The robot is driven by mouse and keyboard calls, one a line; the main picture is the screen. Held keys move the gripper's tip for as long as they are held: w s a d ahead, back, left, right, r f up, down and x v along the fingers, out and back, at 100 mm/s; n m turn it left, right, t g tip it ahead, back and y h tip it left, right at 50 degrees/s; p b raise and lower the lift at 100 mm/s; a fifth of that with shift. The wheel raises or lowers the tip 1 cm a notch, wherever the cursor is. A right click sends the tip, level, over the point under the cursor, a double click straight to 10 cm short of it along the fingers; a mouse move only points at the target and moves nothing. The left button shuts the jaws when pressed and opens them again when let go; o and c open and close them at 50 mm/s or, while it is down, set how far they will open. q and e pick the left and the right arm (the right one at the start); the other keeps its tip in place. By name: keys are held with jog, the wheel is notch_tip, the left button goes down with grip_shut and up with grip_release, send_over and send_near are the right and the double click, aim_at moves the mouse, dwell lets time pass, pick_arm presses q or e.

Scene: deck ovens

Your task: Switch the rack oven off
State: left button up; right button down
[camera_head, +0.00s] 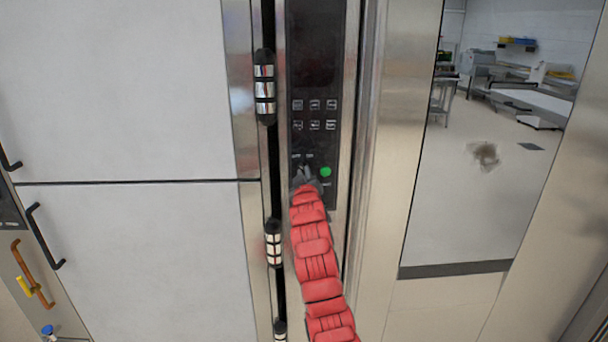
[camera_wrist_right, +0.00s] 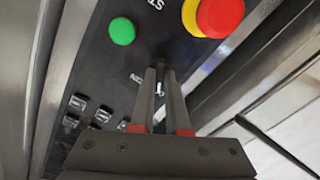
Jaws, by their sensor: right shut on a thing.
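The rack oven's dark control panel (camera_head: 313,60) is a tall black strip set in a steel frame. My right gripper (camera_head: 306,178), at the end of a red-sleeved arm, is at the panel's lower part, just left of the green button (camera_head: 325,172). In the right wrist view my right gripper's (camera_wrist_right: 160,74) fingers meet the panel and are shut on a small switch, which they mostly hide. The green button (camera_wrist_right: 122,31) and a red button (camera_wrist_right: 220,15) on a yellow base are beside them. The switch's exact position cannot be read. My left gripper is not in view.
Large pale oven doors (camera_head: 120,90) with steel hinges (camera_head: 264,88) are to the left. Small square keys (camera_head: 314,115) are above the gripper on the panel. A steel-framed opening or window (camera_head: 480,180) to the right shows a room with tables.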

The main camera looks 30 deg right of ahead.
jog(key=shift+f, duration=0.1)
jog(key=c, duration=0.9)
grip_release()
jog(key=b+v, duration=0.3)
jog(key=v, duration=1.4)
jog(key=shift+s, duration=0.25)
